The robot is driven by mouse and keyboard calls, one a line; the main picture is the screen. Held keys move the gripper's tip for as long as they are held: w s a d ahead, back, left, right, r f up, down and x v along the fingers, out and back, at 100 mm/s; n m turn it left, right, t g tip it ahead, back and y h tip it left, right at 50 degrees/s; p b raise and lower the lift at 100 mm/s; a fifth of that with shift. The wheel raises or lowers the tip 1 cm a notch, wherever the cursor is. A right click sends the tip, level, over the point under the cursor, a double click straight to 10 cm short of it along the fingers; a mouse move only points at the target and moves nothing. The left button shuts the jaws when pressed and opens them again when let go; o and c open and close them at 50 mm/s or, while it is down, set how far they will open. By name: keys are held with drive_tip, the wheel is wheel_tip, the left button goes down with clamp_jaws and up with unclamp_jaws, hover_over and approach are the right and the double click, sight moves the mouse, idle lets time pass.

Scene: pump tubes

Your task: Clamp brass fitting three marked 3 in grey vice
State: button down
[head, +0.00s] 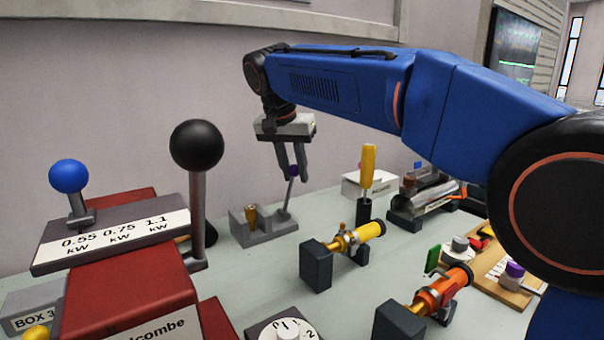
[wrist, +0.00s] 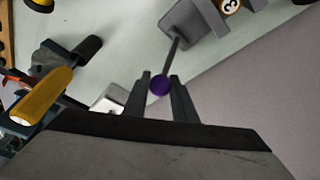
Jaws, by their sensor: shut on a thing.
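The grey vice (head: 262,233) stands on the bench left of centre in the head view. A brass fitting (head: 251,214) stands upright in it; whether the jaws touch it cannot be told. In the wrist view the vice (wrist: 190,22) is at the top, and the fitting's end (wrist: 229,5) shows a 3. The vice's lever (wrist: 174,52) rises to a purple knob (wrist: 160,86). My gripper (head: 292,172) is shut on this knob, above the vice's right part. The fingers also show in the wrist view (wrist: 160,80), either side of the knob.
A red machine (head: 150,285) with a tall black-knobbed lever (head: 196,145) stands at left. A yellow-handled tool (head: 368,165) stands upright to the right. A yellow tube (head: 355,238) and an orange tube (head: 442,291) rest on dark stands in front. Bare bench lies around the vice.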

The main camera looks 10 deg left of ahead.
drive_tip(key=shift+s+a+r+t+h, duration=0.25)
drive_tip(key=shift+s+a+t+h, duration=0.55)
drive_tip(key=shift+s+t, duration=0.15)
drive_tip(key=c, duration=1.5)
unclamp_jaws()
drive_tip(key=shift+o, duration=0.2)
drive_tip(key=v, duration=1.7)
drive_tip(key=shift+s, duration=0.2)
drive_tip(key=shift+a+r, duration=0.1)
